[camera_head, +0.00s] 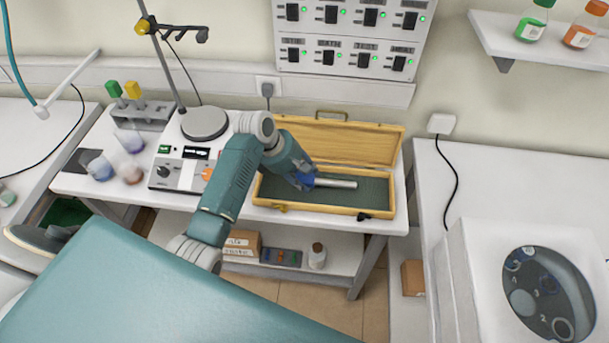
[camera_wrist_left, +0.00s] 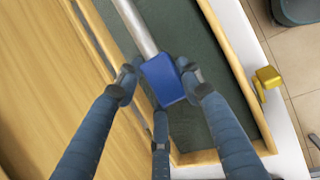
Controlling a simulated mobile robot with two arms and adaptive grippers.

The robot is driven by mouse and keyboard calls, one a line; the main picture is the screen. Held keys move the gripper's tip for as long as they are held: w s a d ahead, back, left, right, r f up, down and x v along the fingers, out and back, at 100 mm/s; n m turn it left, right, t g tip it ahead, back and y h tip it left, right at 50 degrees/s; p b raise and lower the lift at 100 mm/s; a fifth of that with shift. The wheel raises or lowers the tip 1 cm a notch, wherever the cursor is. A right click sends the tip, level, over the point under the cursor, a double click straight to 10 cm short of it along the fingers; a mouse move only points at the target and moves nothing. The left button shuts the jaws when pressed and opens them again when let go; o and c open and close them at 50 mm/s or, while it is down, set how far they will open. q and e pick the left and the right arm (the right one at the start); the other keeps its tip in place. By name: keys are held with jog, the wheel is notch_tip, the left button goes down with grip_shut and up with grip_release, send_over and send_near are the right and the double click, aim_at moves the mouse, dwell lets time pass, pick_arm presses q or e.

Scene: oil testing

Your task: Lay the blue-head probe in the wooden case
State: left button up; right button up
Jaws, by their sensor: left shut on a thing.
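The blue-head probe has a blue block head and a silver rod (camera_head: 336,183). In the left wrist view its blue head (camera_wrist_left: 162,80) is between the fingers of my left gripper (camera_wrist_left: 160,78), which is shut on it. The rod points away from the gripper, to the right in the head view. The wooden case (camera_head: 389,206) stands open on the table, with a dark green lining and its lid raised at the back. The probe is over or in the case; whether it touches the lining I cannot tell. My left gripper (camera_head: 305,180) also shows at the case's left part. My right gripper is not in view.
A hotplate device (camera_head: 178,175) with a stand is left of the case. A white machine with a round opening (camera_head: 470,250) stands at the right. The right bench top (camera_head: 500,170) is mostly clear.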

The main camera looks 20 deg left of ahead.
pick_arm(q)
jog(key=o, duration=1.2)
jog(key=shift+o, duration=0.2)
jog(key=v, duration=1.2)
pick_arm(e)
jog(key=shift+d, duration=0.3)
